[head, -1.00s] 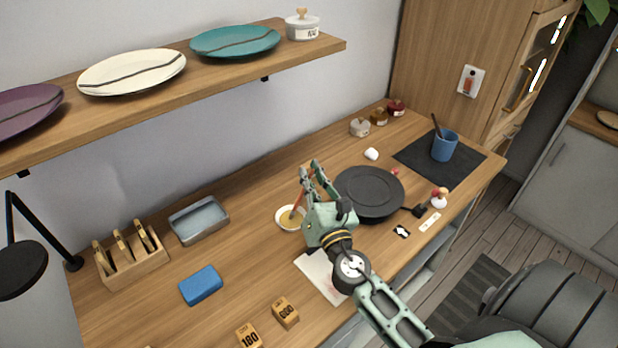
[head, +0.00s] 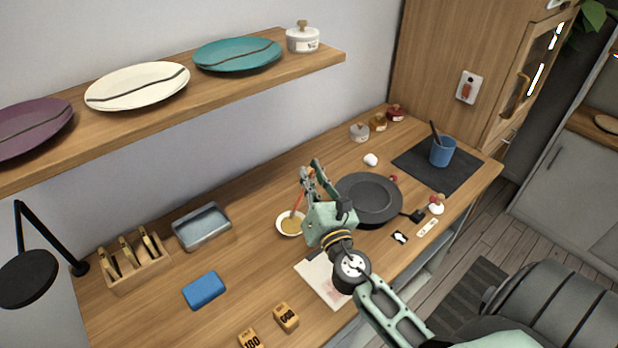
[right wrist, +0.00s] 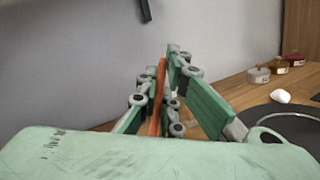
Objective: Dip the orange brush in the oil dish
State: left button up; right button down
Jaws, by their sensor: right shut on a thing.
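My right gripper (head: 309,177) is shut on the orange brush (head: 298,203), just right of the oil dish. The brush slants down and left from the fingers, and its lower end is over or in the dish; I cannot tell whether it touches the oil. The oil dish (head: 282,228) is a small white bowl with yellow-brown oil, on the wooden table. In the right wrist view the orange brush handle (right wrist: 159,90) stands between the green fingers; the dish is hidden there. My left gripper is not in view.
A grey tray (head: 202,228), a blue block (head: 204,291) and a wooden rack (head: 135,272) are to the left. A shelf with plates (head: 236,54) overhangs the back. White paper (head: 318,277) lies in front.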

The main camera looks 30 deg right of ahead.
jog(key=shift+r+p, duration=1.75)
jog(key=shift+r, duration=0.4)
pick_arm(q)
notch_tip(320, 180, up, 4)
pick_arm(e)
jog(key=shift+f, duration=0.1)
